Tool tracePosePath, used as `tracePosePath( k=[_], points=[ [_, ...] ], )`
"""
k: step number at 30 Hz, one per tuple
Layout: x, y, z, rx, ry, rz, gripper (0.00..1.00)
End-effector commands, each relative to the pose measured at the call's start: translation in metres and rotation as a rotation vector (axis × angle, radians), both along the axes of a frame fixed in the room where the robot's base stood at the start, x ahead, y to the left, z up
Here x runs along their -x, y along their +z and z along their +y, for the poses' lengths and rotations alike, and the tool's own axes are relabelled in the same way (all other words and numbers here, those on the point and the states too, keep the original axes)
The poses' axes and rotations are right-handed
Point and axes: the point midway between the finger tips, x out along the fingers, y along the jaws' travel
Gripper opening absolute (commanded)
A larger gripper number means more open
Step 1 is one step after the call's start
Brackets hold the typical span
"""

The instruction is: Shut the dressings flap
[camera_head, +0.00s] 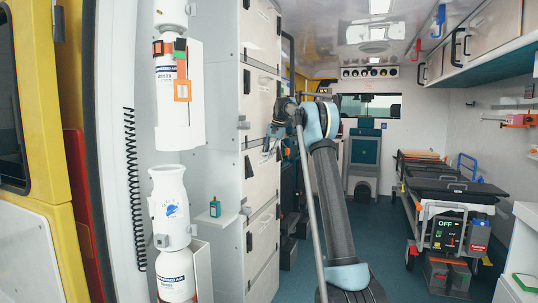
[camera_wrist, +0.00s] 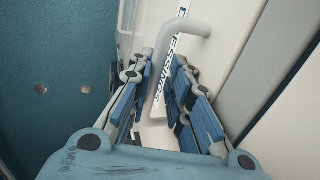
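The dressings flap (camera_wrist: 235,55) is a white panel with a dark-on-white "DRESSINGS" label strip. A grey bent bar handle (camera_wrist: 190,27) stands out from it. In the wrist view my gripper (camera_wrist: 164,75) has its fingers parted, one on each side of the handle. A gap shows on the right of the bar; contact on the left side is unclear. In the head view my gripper (camera_head: 268,149) is at the face of the white cabinet column (camera_head: 258,95), partly hidden by my arm. How far the flap stands open is unclear there.
A white cylinder (camera_head: 173,240) and a small teal bottle (camera_head: 215,207) stand left of the cabinet. A stretcher (camera_head: 445,185) stands on the right. Teal floor (camera_head: 400,285) is free between my arm and the stretcher. Overhead lockers (camera_head: 490,40) line the right wall.

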Motion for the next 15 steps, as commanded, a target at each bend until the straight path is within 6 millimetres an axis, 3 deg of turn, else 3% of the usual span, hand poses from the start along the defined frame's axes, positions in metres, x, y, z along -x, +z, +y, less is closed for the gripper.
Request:
tracePosePath(
  k=[15],
  points=[
    [0.0012,0.0081,-0.0034,0.002,-0.001,0.001,0.17]
  ],
)
